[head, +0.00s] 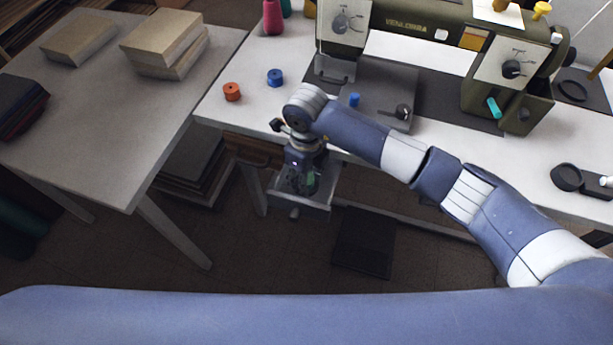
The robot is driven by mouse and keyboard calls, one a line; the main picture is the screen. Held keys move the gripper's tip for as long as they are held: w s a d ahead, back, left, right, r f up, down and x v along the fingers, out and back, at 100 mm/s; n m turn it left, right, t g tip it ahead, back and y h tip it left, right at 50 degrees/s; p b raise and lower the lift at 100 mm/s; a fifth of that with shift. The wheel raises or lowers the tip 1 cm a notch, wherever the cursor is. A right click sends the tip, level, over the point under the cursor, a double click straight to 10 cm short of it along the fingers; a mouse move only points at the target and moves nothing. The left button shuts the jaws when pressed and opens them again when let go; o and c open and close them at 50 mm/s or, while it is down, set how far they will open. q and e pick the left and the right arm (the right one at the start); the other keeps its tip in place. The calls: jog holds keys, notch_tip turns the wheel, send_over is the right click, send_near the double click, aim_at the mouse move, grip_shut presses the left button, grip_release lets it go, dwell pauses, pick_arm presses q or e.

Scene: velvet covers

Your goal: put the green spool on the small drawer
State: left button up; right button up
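The small drawer (321,202) is pulled out below the front edge of the white sewing table. My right gripper (303,186) points down over it, with its arm reaching in from the right. A small green patch, likely the green spool (311,179), shows at the gripper's fingers. Most of it is hidden by the gripper. I cannot tell whether the fingers hold it or whether it touches the drawer. My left gripper is not in view.
An orange spool (232,92) and a blue spool (275,78) stand on the white sewing table (245,110). A sewing machine (420,28) stands behind my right arm. A grey table (100,130) with books is at left. Dark flat items (190,160) are stacked below.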

jog(key=shift+s+f, duration=0.1)
jog(key=shift+f, duration=0.4)
jog(key=shift+r, duration=0.1)
notch_tip(320, 180, up, 13)
jog(key=p, duration=0.8)
